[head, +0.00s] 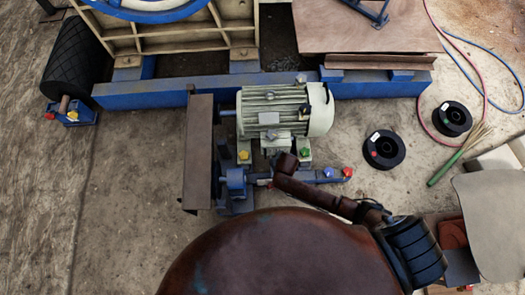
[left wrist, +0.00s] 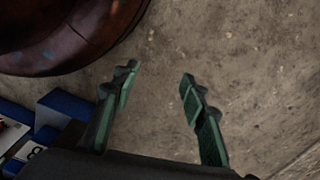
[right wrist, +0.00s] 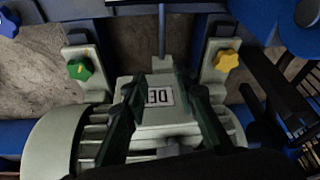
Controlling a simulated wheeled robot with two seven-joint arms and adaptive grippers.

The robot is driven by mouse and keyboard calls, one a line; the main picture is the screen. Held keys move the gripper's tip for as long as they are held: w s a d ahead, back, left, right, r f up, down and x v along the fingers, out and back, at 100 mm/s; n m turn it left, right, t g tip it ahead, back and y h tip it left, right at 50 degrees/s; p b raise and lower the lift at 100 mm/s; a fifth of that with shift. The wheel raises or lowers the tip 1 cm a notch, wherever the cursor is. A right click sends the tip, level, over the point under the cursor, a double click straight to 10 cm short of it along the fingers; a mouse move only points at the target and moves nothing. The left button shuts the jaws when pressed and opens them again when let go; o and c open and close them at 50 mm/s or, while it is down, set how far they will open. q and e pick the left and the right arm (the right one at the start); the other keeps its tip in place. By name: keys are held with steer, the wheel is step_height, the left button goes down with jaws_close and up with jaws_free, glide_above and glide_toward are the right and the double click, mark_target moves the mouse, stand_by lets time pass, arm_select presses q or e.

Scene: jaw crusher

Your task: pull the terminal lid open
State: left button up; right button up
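The motor (head: 272,112) is pale grey-green with a ribbed body. Its terminal box lid (right wrist: 150,122) is a pale plate with a white label reading "DE", partly covered by my fingers in the right wrist view. My right gripper (right wrist: 160,80) is open, its two dark green fingers on either side of the label in that view. I cannot tell whether they touch the lid. In the head view my right arm reaches to the motor's near side, and its gripper is hidden. My left gripper (left wrist: 160,77) is open and empty over bare ground, outside the head view.
A green knob (right wrist: 80,68) and a yellow knob (right wrist: 226,60) flank the terminal box on the motor's feet. A brown upright guard (head: 198,150) stands left of the motor. Two black spools (head: 384,150) and a broom (head: 460,154) lie to the right.

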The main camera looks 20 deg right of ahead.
mark_target(276, 150)
steer(key=w+a+r+b, duration=0.2)
steer(key=w+a+r, duration=0.1)
steer(key=a, duration=0.1)
arm_select(q)
step_height(276, 150, up, 13)
steer(key=w+d+b, duration=0.2)
steer(key=b, duration=0.2)
arm_select(e)
steer(key=shift+m, duration=0.3)
steer(key=x, duration=0.7)
steer(key=shift+b, duration=0.35)
arm_select(q)
steer(key=shift+t+h, duration=0.6)
steer(key=shift+w+d+f, duration=0.5)
steer(key=shift+w+f, duration=0.3)
steer(key=shift+f, duration=0.1)
steer(key=shift+w+d+f, duration=0.5)
steer(key=shift+w+f, duration=0.3)
steer(key=shift+f, duration=0.05)
arm_select(e)
steer(key=shift+w+f+t, duration=0.15)
steer(key=shift+t, duration=0.15)
steer(key=shift+c, duration=0.2)
jaws_close()
